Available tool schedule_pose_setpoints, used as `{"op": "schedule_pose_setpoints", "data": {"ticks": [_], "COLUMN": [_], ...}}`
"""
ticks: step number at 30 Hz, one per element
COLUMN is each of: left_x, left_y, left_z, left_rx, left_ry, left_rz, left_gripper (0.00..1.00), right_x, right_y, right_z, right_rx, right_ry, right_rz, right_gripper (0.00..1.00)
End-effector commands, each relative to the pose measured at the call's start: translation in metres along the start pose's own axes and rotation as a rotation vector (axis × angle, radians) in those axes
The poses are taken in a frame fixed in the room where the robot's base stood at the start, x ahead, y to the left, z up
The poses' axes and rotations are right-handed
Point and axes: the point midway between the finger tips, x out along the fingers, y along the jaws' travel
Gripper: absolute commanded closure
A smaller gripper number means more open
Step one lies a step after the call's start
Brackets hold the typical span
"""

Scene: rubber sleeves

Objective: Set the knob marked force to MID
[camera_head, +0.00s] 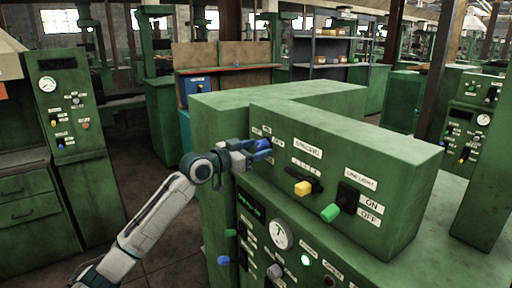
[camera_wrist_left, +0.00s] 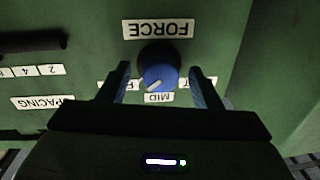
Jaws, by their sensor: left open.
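The force knob (camera_head: 262,145) is blue and sits at the left end of the green raised panel. In the left wrist view the knob (camera_wrist_left: 160,74) appears upside down under the FORCE label (camera_wrist_left: 158,29). Its white pointer mark points to the lower left there, between the partly hidden left label and the MID label (camera_wrist_left: 159,97). My left gripper (camera_head: 248,153) is open at the knob. In the left wrist view its fingers (camera_wrist_left: 162,84) stand on either side of the knob, with gaps showing. The outer labels are partly hidden by the fingers.
On the same panel are a yellow slider handle (camera_head: 303,188) marked SPACING and a green-handled switch (camera_head: 330,212) beside ON and OFF labels. Below are a round gauge (camera_head: 279,234), a lit button (camera_head: 305,260) and small levers. Other green machines stand around.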

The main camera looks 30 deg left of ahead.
Motion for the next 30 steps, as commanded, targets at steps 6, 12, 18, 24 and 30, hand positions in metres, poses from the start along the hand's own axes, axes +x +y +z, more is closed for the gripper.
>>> {"op": "schedule_pose_setpoints", "data": {"ticks": [6, 12, 18, 24, 30], "left_x": [0.0022, 0.0020, 0.0020, 0.0019, 0.0019], "left_y": [0.0002, 0.0002, 0.0001, 0.0000, 0.0000], "left_z": [0.0001, 0.0002, 0.0001, -0.0006, -0.0019], "left_rx": [0.001, 0.001, 0.001, -0.016, -0.095], "left_ry": [-0.001, -0.001, -0.001, -0.002, -0.009], "left_rz": [0.001, 0.000, 0.000, 0.000, 0.001], "left_gripper": [0.42, 0.57, 0.86, 0.86, 0.86], "right_x": [-0.0006, -0.0005, -0.0006, -0.0024, -0.0092], "right_y": [0.0001, 0.0000, -0.0001, 0.0000, 0.0000], "right_z": [0.0000, 0.0000, 0.0000, -0.0002, -0.0009], "right_rx": [0.000, 0.000, 0.000, 0.000, 0.000], "right_ry": [0.000, 0.000, 0.000, 0.000, 0.000], "right_rz": [0.000, 0.000, 0.000, 0.000, -0.001], "right_gripper": [0.64, 0.64, 0.64, 0.64, 0.64]}}
